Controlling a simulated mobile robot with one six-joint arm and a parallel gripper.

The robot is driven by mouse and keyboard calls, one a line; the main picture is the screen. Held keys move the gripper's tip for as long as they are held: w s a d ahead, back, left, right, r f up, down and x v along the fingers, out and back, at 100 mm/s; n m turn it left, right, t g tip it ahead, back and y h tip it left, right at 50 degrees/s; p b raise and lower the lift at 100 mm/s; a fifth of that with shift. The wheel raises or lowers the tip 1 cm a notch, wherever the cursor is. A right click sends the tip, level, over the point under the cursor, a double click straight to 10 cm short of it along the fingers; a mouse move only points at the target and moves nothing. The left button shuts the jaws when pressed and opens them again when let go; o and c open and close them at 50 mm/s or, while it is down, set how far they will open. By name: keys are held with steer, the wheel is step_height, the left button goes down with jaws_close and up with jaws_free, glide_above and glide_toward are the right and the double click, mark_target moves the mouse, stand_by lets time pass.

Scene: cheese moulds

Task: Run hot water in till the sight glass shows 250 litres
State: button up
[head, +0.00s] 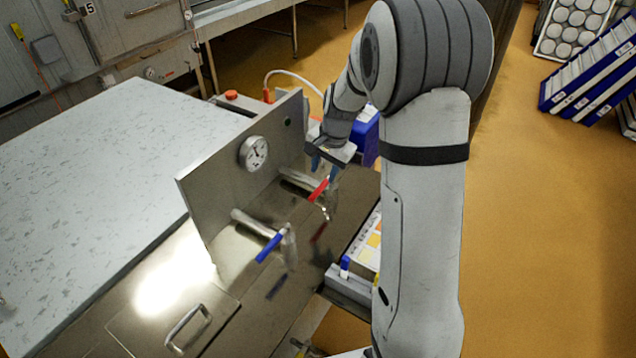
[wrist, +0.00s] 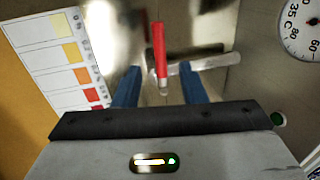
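The red-handled lever (head: 319,190) is on a metal pipe of the steel panel; the red handle also shows in the wrist view (wrist: 158,55). My gripper (head: 325,168) is at the red handle's upper end. In the wrist view its two blue fingers (wrist: 160,90) are apart, with the handle between them and gaps on both sides. A blue-handled lever (head: 269,247) sits on a second pipe, nearer the camera. A round dial (head: 253,152) is on the panel; the wrist view shows its °C marking (wrist: 300,28). I cannot make out a sight glass or litre reading.
A large pale speckled surface (head: 105,165) lies left of the panel (head: 222,190). A colour chart (wrist: 60,65) is beside the fittings. A blue container (head: 366,135) stands behind my gripper. Blue racks (head: 590,75) stand far right; the ochre floor (head: 540,220) is clear.

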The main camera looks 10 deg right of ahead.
mark_target(319, 189)
steer(key=f, duration=0.4)
steer(key=w+a+f, duration=0.1)
steer(key=f, duration=0.1)
steer(key=shift+f, duration=0.3)
steer(key=shift+s, duration=0.1)
steer(key=shift+c, duration=0.6)
jaws_close()
